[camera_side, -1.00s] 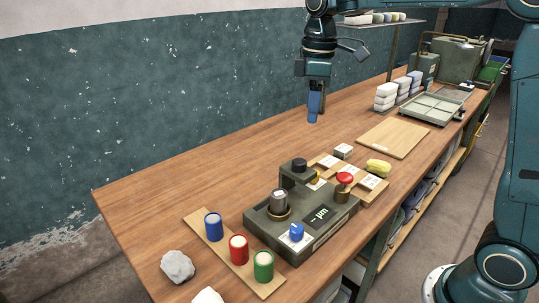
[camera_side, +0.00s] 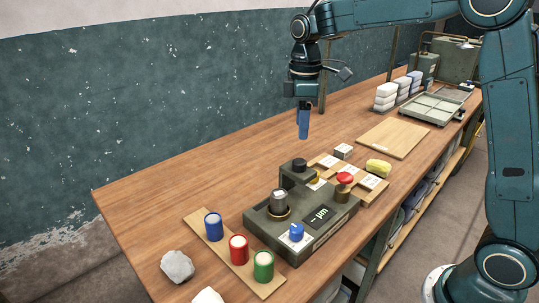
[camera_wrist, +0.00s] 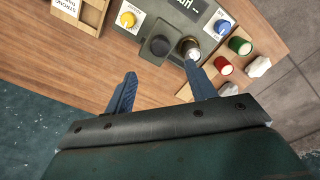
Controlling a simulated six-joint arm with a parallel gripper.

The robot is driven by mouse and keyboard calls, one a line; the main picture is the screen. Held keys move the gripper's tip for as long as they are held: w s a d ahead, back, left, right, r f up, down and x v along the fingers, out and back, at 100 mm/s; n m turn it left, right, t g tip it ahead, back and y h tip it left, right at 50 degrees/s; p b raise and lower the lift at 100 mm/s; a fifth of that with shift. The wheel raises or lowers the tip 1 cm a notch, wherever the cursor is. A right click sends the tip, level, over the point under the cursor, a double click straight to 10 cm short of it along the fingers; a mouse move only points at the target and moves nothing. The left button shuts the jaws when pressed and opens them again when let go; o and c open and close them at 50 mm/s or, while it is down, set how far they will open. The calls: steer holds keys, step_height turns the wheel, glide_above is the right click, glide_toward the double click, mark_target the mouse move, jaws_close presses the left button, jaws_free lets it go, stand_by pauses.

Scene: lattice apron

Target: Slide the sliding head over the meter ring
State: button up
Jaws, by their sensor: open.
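The olive-green meter (camera_side: 335,222) stands on the wooden bench with a dark display reading "– µm". The sliding head (camera_side: 298,171) is a dark block with a black round cap at its back end; the cap also shows in the wrist view (camera_wrist: 160,46). The meter ring (camera_side: 279,215) is a brass ring near the front left of the meter. A grey cylinder (camera_side: 278,199) stands in it. The head is beside the ring, not over it. My gripper (camera_side: 303,136) is open and empty, above the bench behind the meter. In the wrist view its fingers (camera_wrist: 160,72) point toward the head.
Blue (camera_side: 214,227), red (camera_side: 239,248) and green (camera_side: 263,265) pots stand on a board left of the meter. A blue knob (camera_side: 296,232) is on its front.

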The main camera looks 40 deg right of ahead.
mark_target(299, 161)
step_height(299, 161, down, 10)
steer(key=shift+f, duration=0.1)
stand_by(0.4)
jaws_close()
steer(key=shift+a, duration=0.1)
